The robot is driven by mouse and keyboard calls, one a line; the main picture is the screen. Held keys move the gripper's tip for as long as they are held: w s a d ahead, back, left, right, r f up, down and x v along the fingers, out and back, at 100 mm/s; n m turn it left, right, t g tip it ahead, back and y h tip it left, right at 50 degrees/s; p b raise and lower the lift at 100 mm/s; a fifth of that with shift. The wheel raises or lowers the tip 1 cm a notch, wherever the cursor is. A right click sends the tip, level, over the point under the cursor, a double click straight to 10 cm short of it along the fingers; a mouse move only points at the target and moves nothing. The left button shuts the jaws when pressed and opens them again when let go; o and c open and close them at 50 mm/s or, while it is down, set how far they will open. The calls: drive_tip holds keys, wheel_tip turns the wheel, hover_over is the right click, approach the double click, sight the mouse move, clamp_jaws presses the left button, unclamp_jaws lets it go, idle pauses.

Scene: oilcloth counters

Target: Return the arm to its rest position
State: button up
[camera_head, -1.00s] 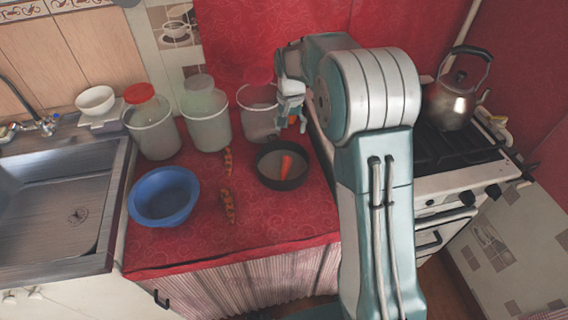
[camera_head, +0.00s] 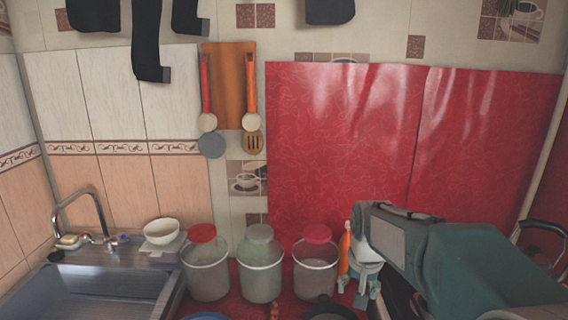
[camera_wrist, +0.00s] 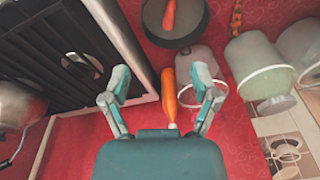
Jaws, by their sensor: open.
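My gripper (camera_head: 359,290) is low at the right in the head view, beside the jars, with its fingers pointing down. In the wrist view the gripper (camera_wrist: 161,78) shows two teal fingers spread wide with nothing clamped between them. An orange bottle-like thing with a white tip (camera_wrist: 170,95) shows between the fingers, apart from both. It also shows in the head view (camera_head: 345,252), just left of the gripper. My arm reaches in from the lower right and hides part of the counter and stove.
Three lidded jars (camera_head: 207,275) stand left of the gripper. A dark pan holding a carrot (camera_wrist: 169,14) lies near the fingers. The stove (camera_wrist: 60,70) and a kettle (camera_wrist: 18,104) are close on the other side. The red-covered wall (camera_head: 350,150) is behind; utensils hang at upper left.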

drive_tip(key=s+r+n+t, duration=0.3)
drive_tip(key=s, duration=1.9)
drive_tip(key=shift+s+r+t, duration=0.2)
drive_tip(key=shift+s+t, duration=0.05)
drive_tip(key=shift+t, duration=0.15)
